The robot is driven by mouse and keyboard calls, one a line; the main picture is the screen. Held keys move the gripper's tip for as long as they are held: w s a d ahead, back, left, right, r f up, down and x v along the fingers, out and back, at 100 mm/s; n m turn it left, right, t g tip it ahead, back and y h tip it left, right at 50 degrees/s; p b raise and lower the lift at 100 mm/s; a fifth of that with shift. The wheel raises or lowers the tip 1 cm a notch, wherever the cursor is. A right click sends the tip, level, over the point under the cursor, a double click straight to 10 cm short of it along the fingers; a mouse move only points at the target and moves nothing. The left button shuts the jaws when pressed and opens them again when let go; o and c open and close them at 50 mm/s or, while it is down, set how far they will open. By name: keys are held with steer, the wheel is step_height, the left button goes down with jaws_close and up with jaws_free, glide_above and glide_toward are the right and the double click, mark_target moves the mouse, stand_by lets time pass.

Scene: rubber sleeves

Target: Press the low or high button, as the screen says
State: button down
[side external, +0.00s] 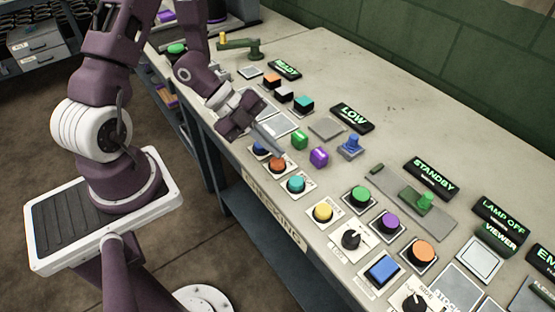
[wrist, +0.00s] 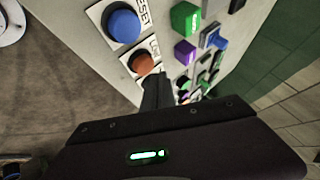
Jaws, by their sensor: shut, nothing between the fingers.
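The small black screen (side external: 351,117) reads LOW in green letters. Below it, along the table's front edge, are a blue button (side external: 258,150), an orange button (side external: 278,164) and a teal button (side external: 296,184) on white plates. The blue button (wrist: 122,26) and orange button (wrist: 143,63) also show in the wrist view; their plate labels are partly covered or too small to read surely. My gripper (side external: 281,151) is shut and empty, its tip just by the orange button. I cannot tell whether it touches. In the wrist view my fingers (wrist: 157,90) hide the teal button.
A green block (side external: 299,139) and a purple block (side external: 319,157) stand just right of my gripper. Several buttons, knobs and screens reading READY (side external: 285,69) and STANDBY (side external: 435,177) crowd the table. The back strip by the green wall is clear.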

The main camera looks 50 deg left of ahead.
mark_target(273, 160)
steer(key=shift+f, duration=0.1)
stand_by(0.3)
steer(key=shift+f, duration=0.3)
steer(key=shift+f, duration=0.4)
stand_by(0.6)
steer(key=shift+r, duration=0.8)
steer(key=shift+r, duration=2.55)
